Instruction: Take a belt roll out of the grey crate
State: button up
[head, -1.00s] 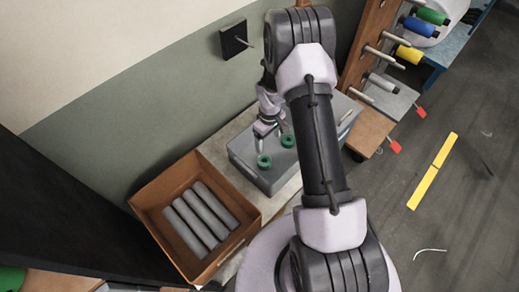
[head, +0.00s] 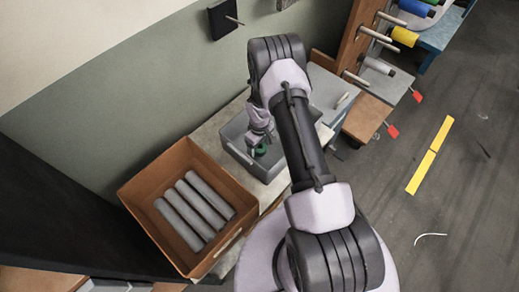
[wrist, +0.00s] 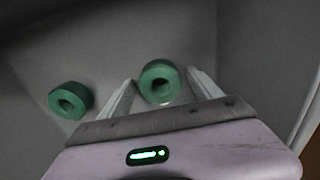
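Two green belt rolls, thick rings with a hole, lie in the grey crate (head: 236,153). In the wrist view one roll (wrist: 160,82) is between my gripper's fingers, and the other roll (wrist: 71,100) is to the left, apart from them. My gripper (wrist: 160,78) is open, with a finger on each side of the nearer roll and small gaps beside it. In the head view my gripper (head: 256,142) reaches down into the crate, over a green roll (head: 261,150). The other roll is not clearly visible there.
A brown box (head: 143,193) with several grey rolls (head: 193,212) stands left of the crate. The green-grey wall (head: 120,140) is behind. A wooden rack (head: 360,40) with colored spools stands at the right. The floor at right is open, with yellow tape (head: 430,155).

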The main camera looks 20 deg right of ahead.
jog(key=shift+r, duration=0.1)
jog(key=c, duration=1.3)
